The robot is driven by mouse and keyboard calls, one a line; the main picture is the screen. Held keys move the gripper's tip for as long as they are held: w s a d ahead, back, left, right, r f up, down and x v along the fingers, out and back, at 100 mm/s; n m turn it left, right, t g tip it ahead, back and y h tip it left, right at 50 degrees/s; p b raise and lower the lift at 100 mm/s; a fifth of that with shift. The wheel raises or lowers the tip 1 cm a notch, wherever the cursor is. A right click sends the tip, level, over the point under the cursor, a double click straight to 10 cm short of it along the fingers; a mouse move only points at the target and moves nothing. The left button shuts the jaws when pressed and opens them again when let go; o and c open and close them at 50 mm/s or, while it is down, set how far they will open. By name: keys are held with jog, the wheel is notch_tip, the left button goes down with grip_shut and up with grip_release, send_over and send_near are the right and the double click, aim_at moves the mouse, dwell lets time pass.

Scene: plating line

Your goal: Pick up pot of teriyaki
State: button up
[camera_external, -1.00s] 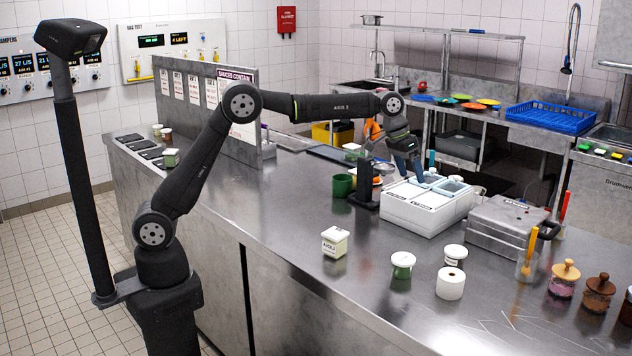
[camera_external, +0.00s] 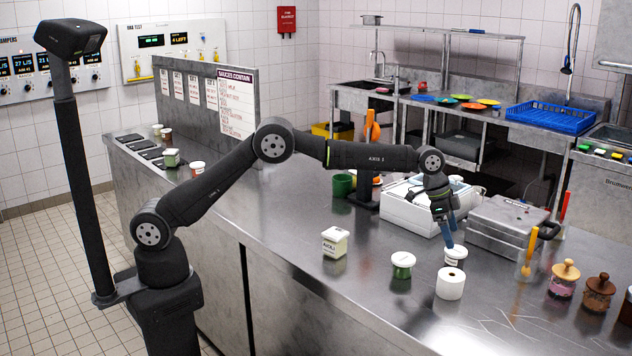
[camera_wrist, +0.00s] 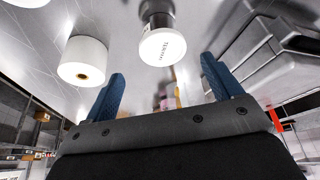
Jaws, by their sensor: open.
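The pot of teriyaki (camera_wrist: 163,45) shows in the wrist view with a white lettered lid and a dark body, beyond and between my open fingers. In the external view the pot (camera_external: 455,254) stands on the steel counter behind the white paper roll, partly hidden by it and by my fingertips. My gripper (camera_external: 449,246) points down just above the pot's lid; whether it touches cannot be told. In the wrist view my gripper (camera_wrist: 160,88) shows two blue fingers spread apart with nothing between them.
The white paper roll (camera_external: 450,284) stands close in front of the pot. A green pot with white lid (camera_external: 402,266) and a square cream tub (camera_external: 335,242) stand to the left. A steel press (camera_external: 507,226) and spatula holder (camera_external: 527,266) are close on the right.

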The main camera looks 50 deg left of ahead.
aim_at(456, 249)
jog(key=shift+a+x, duration=0.1)
jog(key=shift+x, duration=1.65)
jog(key=shift+a+x, duration=0.15)
jog(key=shift+x, duration=1.6)
jog(key=shift+w, duration=0.1)
jog(key=c, duration=1)
jog(key=shift+r, duration=0.1)
